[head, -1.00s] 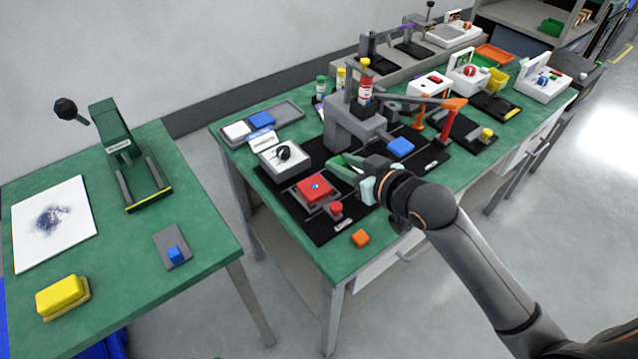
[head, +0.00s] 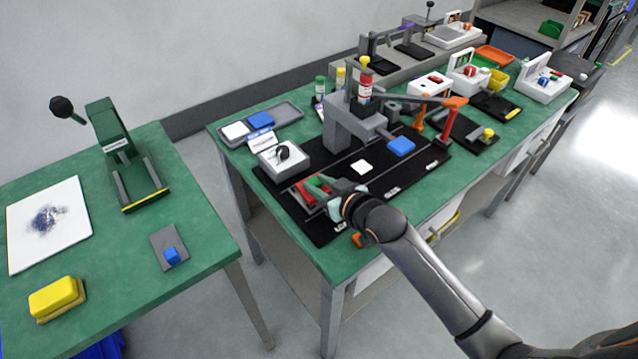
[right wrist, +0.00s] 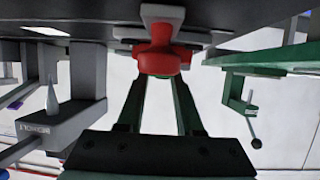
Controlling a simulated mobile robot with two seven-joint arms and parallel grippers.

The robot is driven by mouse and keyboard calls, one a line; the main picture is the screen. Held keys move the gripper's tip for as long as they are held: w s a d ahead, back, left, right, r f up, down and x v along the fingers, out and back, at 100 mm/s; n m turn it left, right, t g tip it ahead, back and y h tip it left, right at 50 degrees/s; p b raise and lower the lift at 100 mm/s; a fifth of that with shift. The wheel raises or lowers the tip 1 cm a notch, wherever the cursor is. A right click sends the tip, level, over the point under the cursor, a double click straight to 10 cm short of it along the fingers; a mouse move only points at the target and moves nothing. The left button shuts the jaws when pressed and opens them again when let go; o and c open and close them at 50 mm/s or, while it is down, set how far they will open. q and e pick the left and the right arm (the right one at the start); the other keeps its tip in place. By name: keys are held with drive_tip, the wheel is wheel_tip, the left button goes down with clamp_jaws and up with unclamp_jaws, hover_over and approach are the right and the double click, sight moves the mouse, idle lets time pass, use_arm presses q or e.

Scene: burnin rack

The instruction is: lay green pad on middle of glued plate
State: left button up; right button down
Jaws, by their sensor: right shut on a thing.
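My right gripper (head: 318,187) is low over the red block (head: 303,195) on the black fixture mat in the head view. Its dark green fingers cover part of the block. In the right wrist view the fingers (right wrist: 160,85) meet at a red part (right wrist: 159,62), which looks gripped. I take it for the red block. I cannot make out a green pad or tell which piece is the glued plate. My left gripper is out of view.
An orange block (head: 358,240) is partly behind my arm. A second green table (head: 120,263) stands left.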

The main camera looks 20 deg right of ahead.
drive_tip(key=shift+f, duration=0.1)
drive_tip(key=c, duration=0.6)
unclamp_jaws()
drive_tip(key=shift+o, duration=0.2)
drive_tip(key=shift+r, duration=0.2)
drive_tip(key=p+v, duration=0.1)
drive_tip(key=v, duration=1.1)
drive_tip(key=shift+f, duration=0.1)
